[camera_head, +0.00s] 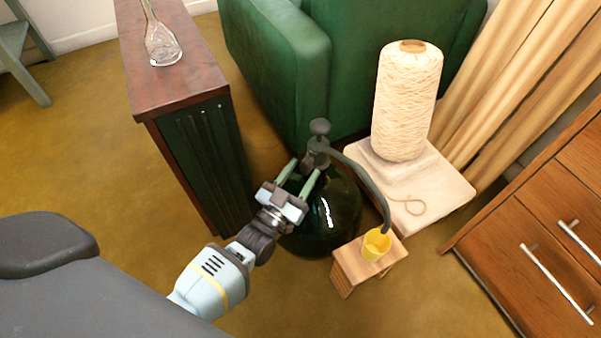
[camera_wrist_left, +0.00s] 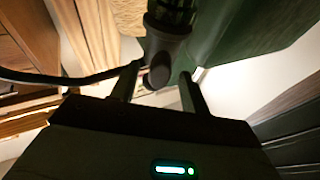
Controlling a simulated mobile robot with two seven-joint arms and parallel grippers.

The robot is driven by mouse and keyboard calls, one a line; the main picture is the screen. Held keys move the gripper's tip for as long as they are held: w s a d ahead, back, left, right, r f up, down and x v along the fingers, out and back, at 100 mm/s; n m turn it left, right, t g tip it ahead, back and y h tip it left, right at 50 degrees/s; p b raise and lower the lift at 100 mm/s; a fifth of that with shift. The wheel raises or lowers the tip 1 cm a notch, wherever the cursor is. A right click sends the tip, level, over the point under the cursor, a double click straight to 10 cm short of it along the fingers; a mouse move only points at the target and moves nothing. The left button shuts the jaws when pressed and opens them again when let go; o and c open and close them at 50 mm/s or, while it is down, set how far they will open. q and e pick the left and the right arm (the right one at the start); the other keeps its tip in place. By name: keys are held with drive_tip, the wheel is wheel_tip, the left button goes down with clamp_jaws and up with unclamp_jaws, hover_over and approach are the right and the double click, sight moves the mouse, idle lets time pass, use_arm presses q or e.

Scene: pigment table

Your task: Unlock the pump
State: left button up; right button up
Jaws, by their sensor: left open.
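The dark pump (camera_head: 318,150) has a round knob on top and stands on a big dark green glass bottle (camera_head: 335,215). Its curved spout (camera_head: 365,180) runs down to a yellow cup (camera_head: 376,244). My left gripper (camera_head: 306,166) is open at the pump's head, its fingers pointing toward it from the near side. In the left wrist view, the pump (camera_wrist_left: 166,40) shows beyond the open fingers, its round end between them in the picture. I cannot tell whether the fingers touch it. My right gripper is not in view.
The yellow cup sits on a small wooden stool (camera_head: 345,272). A dark cabinet (camera_head: 180,95) with a glass flask (camera_head: 162,45) stands left. A green armchair (camera_head: 290,60) is behind. A cream yarn cone (camera_head: 407,100) stands on a pale block (camera_head: 450,190). Wooden drawers (camera_head: 545,230) are right.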

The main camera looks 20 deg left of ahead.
use_arm(q)
drive_tip(key=p+v, duration=0.1)
drive_tip(key=v, duration=0.6)
drive_tip(key=shift+s, duration=0.4)
drive_tip(key=shift+f, duration=0.1)
drive_tip(key=shift+p, duration=0.3)
